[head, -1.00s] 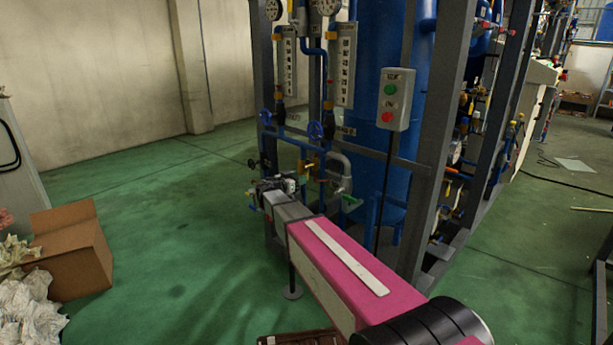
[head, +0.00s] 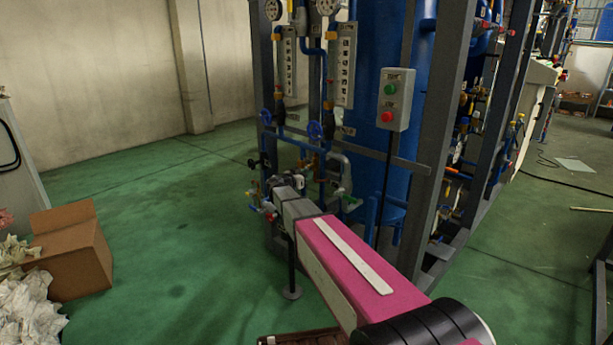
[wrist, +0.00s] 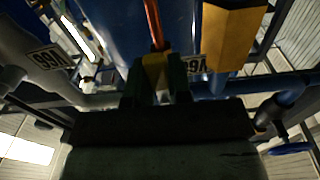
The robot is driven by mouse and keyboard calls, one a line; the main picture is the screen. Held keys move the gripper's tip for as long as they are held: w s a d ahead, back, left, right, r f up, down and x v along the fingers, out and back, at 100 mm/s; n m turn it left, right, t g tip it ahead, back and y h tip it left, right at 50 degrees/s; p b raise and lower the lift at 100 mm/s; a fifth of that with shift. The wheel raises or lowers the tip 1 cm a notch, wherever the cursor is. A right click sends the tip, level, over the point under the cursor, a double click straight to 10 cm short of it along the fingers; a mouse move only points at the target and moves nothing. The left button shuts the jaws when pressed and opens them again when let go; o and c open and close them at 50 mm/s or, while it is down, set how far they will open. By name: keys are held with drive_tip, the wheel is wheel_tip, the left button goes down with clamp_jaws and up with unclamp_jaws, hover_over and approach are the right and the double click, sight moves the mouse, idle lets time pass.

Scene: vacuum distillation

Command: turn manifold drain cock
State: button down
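The drain cock shows in the wrist view as a brass-coloured body (wrist: 156,72) with an orange-red bar (wrist: 152,22) running up from it. My gripper (wrist: 157,88) has its two dark fingers on either side of the brass part, which fills the gap between them. I cannot tell whether the fingers press on it. In the head view my gripper (head: 286,182) is at the low pipework of the manifold (head: 312,150), and my wrist hides the cock there.
A grey frame post (head: 440,140) and a button box (head: 396,99) stand right of the arm. Open floor (head: 160,220) lies to the left; a cardboard box (head: 70,255) stands there.

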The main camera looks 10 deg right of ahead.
drive_tip(key=shift+s+d+r+n, duration=0.3)
drive_tip(key=shift+s+r+n, duration=0.2)
drive_tip(key=shift+n, duration=2.5)
drive_tip(key=shift+s+d+r+n, duration=0.35)
drive_tip(key=shift+r+n, duration=0.15)
drive_tip(key=shift+n, duration=2.5)
drive_tip(key=shift+s+d+r+n, duration=0.25)
drive_tip(key=shift+s+r+n, duration=0.25)
drive_tip(key=shift+n, duration=2.5)
drive_tip(key=c, duration=1)
unclamp_jaws()
drive_tip(key=shift+w, duration=0.1)
drive_tip(key=shift+c, duration=0.2)
drive_tip(key=v, duration=1.1)
drive_tip(key=shift+d, duration=0.1)
